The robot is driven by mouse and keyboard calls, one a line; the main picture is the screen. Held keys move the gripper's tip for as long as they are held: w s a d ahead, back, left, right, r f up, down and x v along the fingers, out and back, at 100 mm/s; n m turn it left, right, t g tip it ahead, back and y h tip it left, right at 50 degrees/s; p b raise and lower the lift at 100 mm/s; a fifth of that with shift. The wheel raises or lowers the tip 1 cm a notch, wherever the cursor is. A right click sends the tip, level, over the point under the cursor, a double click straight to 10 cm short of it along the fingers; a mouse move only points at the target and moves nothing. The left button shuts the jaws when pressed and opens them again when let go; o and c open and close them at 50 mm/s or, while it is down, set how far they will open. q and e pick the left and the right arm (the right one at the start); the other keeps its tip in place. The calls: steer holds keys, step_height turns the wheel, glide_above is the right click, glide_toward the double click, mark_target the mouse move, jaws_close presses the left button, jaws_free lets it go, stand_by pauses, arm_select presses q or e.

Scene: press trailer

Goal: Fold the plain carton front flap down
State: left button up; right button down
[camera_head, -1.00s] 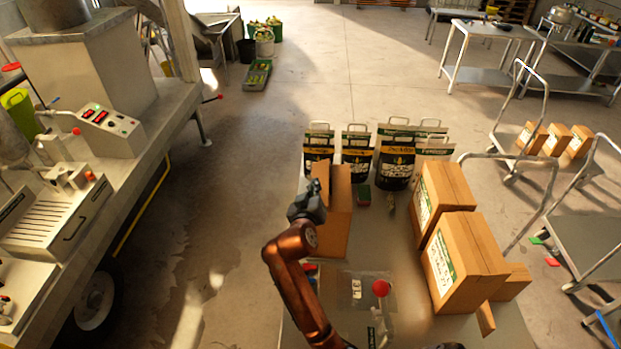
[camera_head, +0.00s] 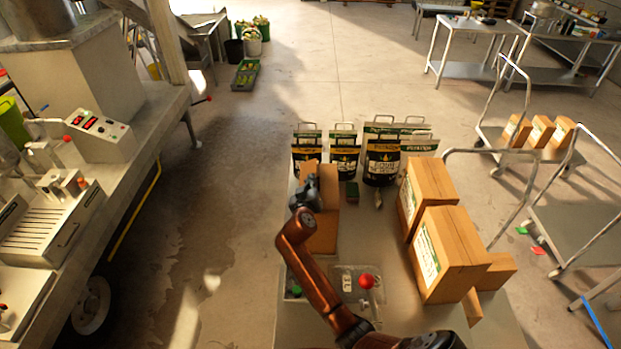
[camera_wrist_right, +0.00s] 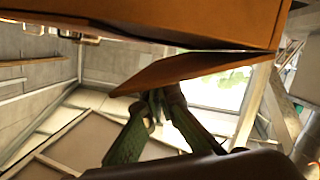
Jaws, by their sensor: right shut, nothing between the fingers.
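The plain carton (camera_head: 325,222) stands at the left side of the table, among other goods. A raised brown flap (camera_head: 309,167) shows at its far end, partly hidden by my gripper. My right gripper (camera_head: 309,182) is at the carton's left side, close to that flap, shut and empty. In the right wrist view, the carton's brown body (camera_wrist_right: 190,14) spans the top and a tilted flap (camera_wrist_right: 195,68) hangs out from it. The green-looking fingers (camera_wrist_right: 158,97) are together just by the flap's edge; whether they touch it is unclear. My left gripper is out of view.
Several black-and-white bags (camera_head: 384,162) stand at the table's far end. Taller labelled cartons (camera_head: 450,250) stand on the right. A clear tray (camera_head: 347,284) and a red knob (camera_head: 366,281) lie nearer. The table's middle (camera_head: 375,225) is mostly free.

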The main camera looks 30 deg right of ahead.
steer(key=shift+s+r, duration=0.1)
steer(key=shift+s, duration=0.15)
steer(key=shift+d+f+m+b, duration=0.25)
steer(key=shift+f+m+b, duration=0.4)
steer(key=shift+b, duration=0.25)
steer(key=shift+s+d+f+m+y+b, duration=0.15)
steer(key=shift+f+m+y+b, duration=0.1)
steer(key=shift+m+y+b, duration=0.15)
steer(key=shift+s+d+m+t, duration=0.1)
steer(key=shift+m+t, duration=0.2)
steer(key=shift+m, duration=0.25)
steer(key=shift+d, duration=0.1)
steer(key=shift+r, duration=0.2)
step_height(320, 180, up, 10)
steer(key=shift+f, duration=0.2)
